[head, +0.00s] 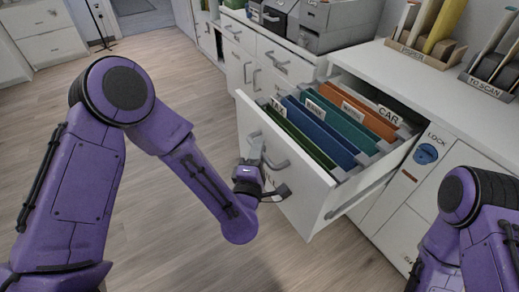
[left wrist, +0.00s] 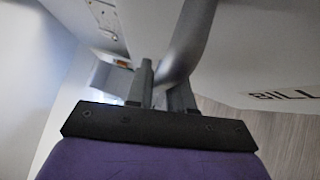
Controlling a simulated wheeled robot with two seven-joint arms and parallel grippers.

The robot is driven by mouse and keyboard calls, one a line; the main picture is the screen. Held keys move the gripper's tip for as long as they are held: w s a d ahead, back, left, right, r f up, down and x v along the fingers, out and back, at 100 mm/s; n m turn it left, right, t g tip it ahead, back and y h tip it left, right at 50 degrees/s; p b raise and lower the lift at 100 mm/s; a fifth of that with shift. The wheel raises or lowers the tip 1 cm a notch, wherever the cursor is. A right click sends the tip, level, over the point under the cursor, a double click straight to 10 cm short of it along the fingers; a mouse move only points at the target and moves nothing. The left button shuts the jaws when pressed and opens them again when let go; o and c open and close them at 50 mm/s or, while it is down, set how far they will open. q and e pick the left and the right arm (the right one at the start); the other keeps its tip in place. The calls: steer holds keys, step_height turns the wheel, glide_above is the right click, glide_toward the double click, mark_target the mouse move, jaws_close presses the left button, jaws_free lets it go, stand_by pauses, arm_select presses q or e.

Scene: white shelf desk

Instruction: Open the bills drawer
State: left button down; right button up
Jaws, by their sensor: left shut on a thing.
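The bills drawer (head: 318,207) is a white drawer pulled well out of the desk, with its inside in view. It holds upright coloured folders (head: 318,137) with tabs such as TAX and CAR. A label reading BILL, cut off by the frame edge, shows on the white front in the left wrist view (left wrist: 284,96). My left gripper (head: 255,165) is at the drawer front, shut on the grey bar handle (head: 275,162). In the left wrist view the handle (left wrist: 192,40) runs between the fingers of my left gripper (left wrist: 165,92). My right gripper is out of view.
The white desk top (head: 370,68) carries a sorter (head: 425,50) and a TO SCAN rack (head: 487,85). A blue LOCK knob (head: 427,153) is right of the drawer. Grey boxes (head: 335,20) stand behind. Wood floor (head: 190,85) is clear at left.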

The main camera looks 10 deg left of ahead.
arm_select(q)
steer(key=c, duration=1.1)
jaws_free()
steer(key=shift+s, duration=0.1)
steer(key=s+f+b, duration=0.1)
steer(key=s, duration=0.9)
steer(key=shift+s+d+f+b, duration=0.2)
steer(key=shift+f+b, duration=0.05)
steer(key=shift+b, duration=0.05)
